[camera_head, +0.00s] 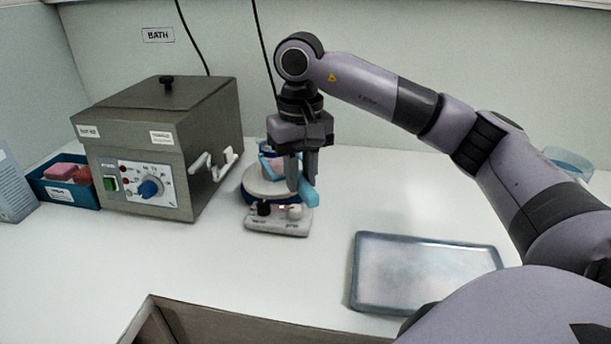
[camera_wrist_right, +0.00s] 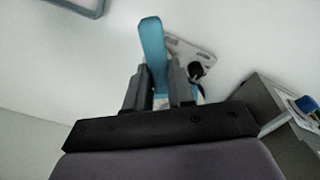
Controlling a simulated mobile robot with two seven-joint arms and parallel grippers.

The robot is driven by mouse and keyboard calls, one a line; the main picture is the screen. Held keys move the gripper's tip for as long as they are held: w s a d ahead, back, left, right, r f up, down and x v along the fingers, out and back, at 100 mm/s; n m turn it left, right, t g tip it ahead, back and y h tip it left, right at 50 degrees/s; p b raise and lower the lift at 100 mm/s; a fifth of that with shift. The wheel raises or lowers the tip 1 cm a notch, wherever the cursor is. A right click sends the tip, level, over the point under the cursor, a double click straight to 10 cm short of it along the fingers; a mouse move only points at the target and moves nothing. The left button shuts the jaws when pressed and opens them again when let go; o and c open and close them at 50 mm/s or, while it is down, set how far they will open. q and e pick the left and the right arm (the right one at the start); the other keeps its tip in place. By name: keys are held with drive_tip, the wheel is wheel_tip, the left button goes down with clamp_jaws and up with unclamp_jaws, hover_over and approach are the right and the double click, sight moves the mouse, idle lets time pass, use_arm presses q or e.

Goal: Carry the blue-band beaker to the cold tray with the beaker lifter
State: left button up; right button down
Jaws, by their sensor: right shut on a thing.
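My right gripper (camera_head: 301,178) is shut on the light blue beaker lifter (camera_head: 308,196), and it hangs over the front of the round hotplate. The lifter's blue handle (camera_wrist_right: 153,50) sticks out from between the fingers in the right wrist view. Behind the fingers, a small vessel with blue on it (camera_head: 267,150), apparently the blue-band beaker, stands at the hotplate; it is mostly hidden. I cannot tell whether the lifter grips it. The cold tray (camera_head: 425,272), flat with a pale frosted surface and grey rim, lies empty at the front right. My left gripper is not in view.
The hotplate (camera_head: 262,220) has knobs at its front. A grey bath box (camera_head: 165,130) with a handled side stands at its left. A blue bin (camera_head: 70,190) with pink and red items is farther left. A clear bowl (camera_head: 568,162) sits far right. The bench between hotplate and tray is clear.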

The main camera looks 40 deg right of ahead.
drive_tip(key=shift+w+d+r+p, duration=0.1)
drive_tip(key=shift+w+d+p, duration=0.15)
drive_tip(key=shift+w, duration=0.35)
drive_tip(key=shift+w+d+p, duration=0.1)
drive_tip(key=shift+w+p, duration=0.1)
drive_tip(key=shift+w, duration=0.4)
drive_tip(key=shift+w+d+p, duration=0.25)
drive_tip(key=shift+w+p, duration=0.25)
drive_tip(key=shift+w, duration=0.5)
drive_tip(key=shift+w+d+p, duration=0.25)
drive_tip(key=shift+w+p, duration=0.2)
drive_tip(key=shift+w, duration=0.5)
drive_tip(key=shift+p, duration=0.65)
drive_tip(key=shift+r+p, duration=0.75)
drive_tip(key=shift+r, duration=0.2)
wheel_tip(320, 180, up, 7)
drive_tip(key=shift+r, duration=0.15)
idle(1.0)
drive_tip(key=shift+s, duration=0.1)
idle(0.5)
